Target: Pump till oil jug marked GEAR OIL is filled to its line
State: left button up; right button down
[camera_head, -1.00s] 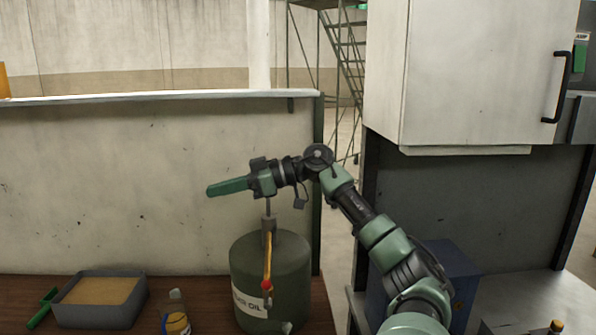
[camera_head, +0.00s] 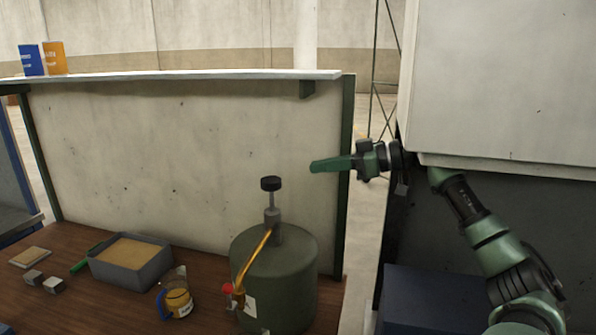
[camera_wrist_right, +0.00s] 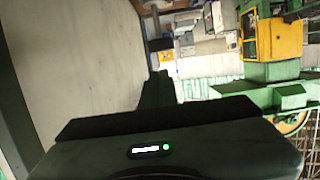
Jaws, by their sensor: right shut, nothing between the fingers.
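The clear jug (camera_head: 178,296) with a blue handle stands on the wooden bench left of the drum. Yellow oil shows in it; its label and fill line are too small to read. The green drum (camera_head: 285,270) has a hand pump with a black round knob (camera_head: 271,184) raised on a thin rod. My left gripper is out of view.
A grey tray of sand-coloured material (camera_head: 165,262) sits left of the jug, with small metal blocks (camera_head: 53,285) farther left. A pale panel with a shelf edge (camera_head: 190,76) stands behind. A white cabinet (camera_head: 510,80) hangs at the right.

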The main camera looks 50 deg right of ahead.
aim_at(271, 183)
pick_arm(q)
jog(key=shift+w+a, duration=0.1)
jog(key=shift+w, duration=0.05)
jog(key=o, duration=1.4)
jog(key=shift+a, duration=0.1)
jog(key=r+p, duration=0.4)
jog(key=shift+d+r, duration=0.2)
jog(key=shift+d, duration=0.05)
pick_arm(e)
jog(key=x, duration=1)
jog(key=shift+w+a, duration=0.1)
jog(key=shift+a, duration=0.1)
